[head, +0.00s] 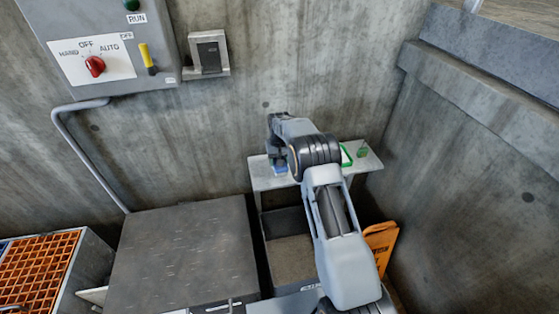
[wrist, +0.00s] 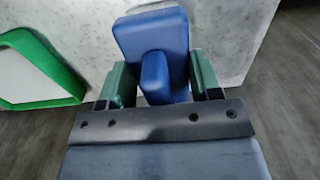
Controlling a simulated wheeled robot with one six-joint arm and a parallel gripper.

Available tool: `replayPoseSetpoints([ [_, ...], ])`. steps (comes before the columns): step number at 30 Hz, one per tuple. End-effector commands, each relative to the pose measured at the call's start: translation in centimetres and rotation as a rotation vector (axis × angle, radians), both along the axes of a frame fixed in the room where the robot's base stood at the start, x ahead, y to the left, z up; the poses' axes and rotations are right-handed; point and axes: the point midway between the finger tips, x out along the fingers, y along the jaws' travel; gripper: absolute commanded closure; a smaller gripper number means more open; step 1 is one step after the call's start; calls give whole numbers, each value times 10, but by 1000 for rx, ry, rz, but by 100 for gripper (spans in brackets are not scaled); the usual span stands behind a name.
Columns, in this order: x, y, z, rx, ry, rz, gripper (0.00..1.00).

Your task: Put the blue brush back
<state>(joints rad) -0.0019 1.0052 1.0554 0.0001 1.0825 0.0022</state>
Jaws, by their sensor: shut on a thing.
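The blue brush (head: 280,170) is at the left part of a pale shelf (head: 262,183), low against the back wall. In the wrist view the blue brush (wrist: 152,35) has a broad flat block and a narrower grip. My gripper (wrist: 160,80) is shut on that grip, with a green finger on each side. In the head view my gripper (head: 277,160) is partly hidden by my arm. I cannot tell whether the brush touches the shelf. A green outline (head: 346,156) is on the shelf to the right; in the wrist view the green outline (wrist: 65,75) is at the left, apart from the brush.
A grey bin (head: 285,220) is below the shelf. An orange sign (head: 382,242) stands at the right. A control box (head: 105,45) hangs at upper left, above a grey cabinet top (head: 185,250) and orange grating (head: 40,268).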

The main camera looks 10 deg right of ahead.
Motion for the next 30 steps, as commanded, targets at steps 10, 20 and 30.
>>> replayPoseSetpoints([
  [10, 0, 0, -3, 0, -2, 0, 64],
  [20, 0, 0, -4, 0, -2, 0, 17],
  [30, 1, 1, 2, 0, -3, 0, 16],
])
